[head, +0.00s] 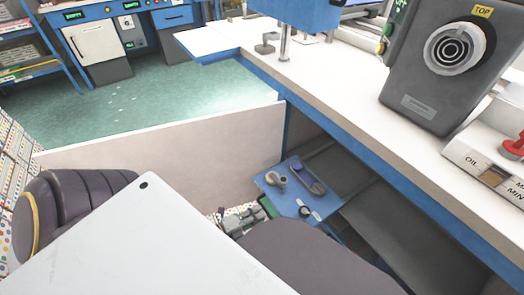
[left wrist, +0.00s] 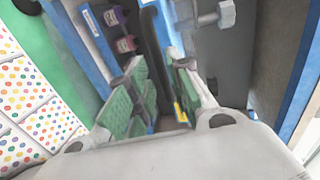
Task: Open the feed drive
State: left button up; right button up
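A blue panel (head: 290,205) sits low under the white worktable, inside its open blue frame. It carries a round beige knob, a long dark handle (head: 309,178) and a small dark knob (head: 306,212). I cannot tell for sure whether this panel is the feed drive. My left gripper (head: 245,219) is low, just left of the panel and partly hidden by my arm. In the left wrist view its green-padded fingers (left wrist: 162,88) are apart, with a dark bar (left wrist: 155,50) beyond the gap. I cannot tell whether they touch it. My right gripper is not in view.
The worktable edge (head: 330,117) overhangs the space at right. A pale upright board (head: 165,150) stands left of the panel. A grey machine head (head: 450,70) and an oil box (head: 490,165) are on the table. Green floor (head: 150,100) is clear behind.

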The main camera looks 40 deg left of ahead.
pick_arm(q)
jog(key=v, duration=0.8)
jog(key=shift+s, duration=0.1)
dwell(0.8)
